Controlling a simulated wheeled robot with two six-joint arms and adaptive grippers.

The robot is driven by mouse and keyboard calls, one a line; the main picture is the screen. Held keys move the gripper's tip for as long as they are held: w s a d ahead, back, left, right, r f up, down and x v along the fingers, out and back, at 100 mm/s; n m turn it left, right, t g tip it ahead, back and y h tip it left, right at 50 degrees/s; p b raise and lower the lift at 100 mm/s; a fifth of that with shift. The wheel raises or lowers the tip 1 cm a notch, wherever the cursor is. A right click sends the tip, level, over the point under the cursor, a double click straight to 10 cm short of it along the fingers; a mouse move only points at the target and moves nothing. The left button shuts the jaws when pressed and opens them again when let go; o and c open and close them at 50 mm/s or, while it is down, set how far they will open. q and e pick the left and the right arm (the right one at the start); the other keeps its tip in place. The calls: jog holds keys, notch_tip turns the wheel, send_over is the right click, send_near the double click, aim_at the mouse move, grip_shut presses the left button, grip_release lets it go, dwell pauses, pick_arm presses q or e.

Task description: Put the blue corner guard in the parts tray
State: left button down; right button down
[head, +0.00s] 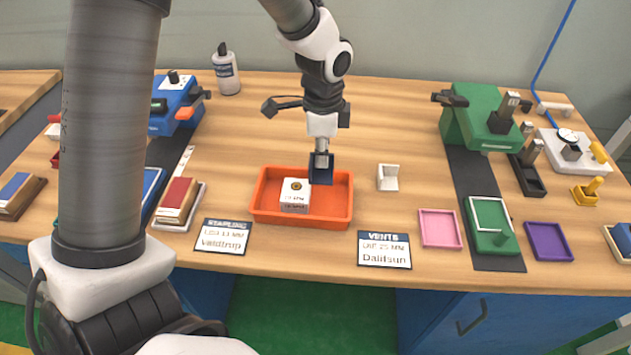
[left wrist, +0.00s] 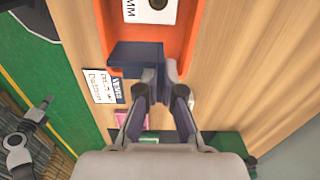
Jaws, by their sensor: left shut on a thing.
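My left gripper (head: 322,140) points down over the orange tray (head: 262,212) and is shut on the dark blue corner guard (head: 321,170). The guard appears above the right half of the tray; I cannot tell whether it touches the tray. In the left wrist view the guard (left wrist: 135,56) sits at the tips of the gripper's fingers (left wrist: 161,92), overlapping the edge of the orange tray (left wrist: 183,48). A white labelled box (head: 295,195) stands in the tray's left half. My right gripper is not in view.
A white corner piece (head: 388,177) stands right of the tray. Two label cards (head: 222,236) (head: 384,249) lie in front. A pink tray (head: 440,229), a purple tray (head: 548,241) and a green machine (head: 482,120) are on the right. Bare wood lies behind the tray.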

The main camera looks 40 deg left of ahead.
aim_at(325, 197)
pick_arm(q)
jog(key=shift+s+d+b, duration=0.1)
jog(key=shift+d+b, duration=0.25)
jog(key=shift+d, duration=0.1)
jog(key=shift+r, duration=0.15)
jog(key=f, duration=0.6)
jog(key=f+b, duration=0.1)
jog(key=f, duration=0.2)
jog(key=shift+w+a+f, duration=0.15)
jog(key=shift+w+f, duration=0.2)
jog(key=shift+w, duration=0.2)
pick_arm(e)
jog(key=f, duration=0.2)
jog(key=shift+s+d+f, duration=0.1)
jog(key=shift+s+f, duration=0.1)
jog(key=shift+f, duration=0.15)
pick_arm(q)
jog(key=shift+f, duration=0.15)
jog(key=c, duration=1.3)
grip_release()
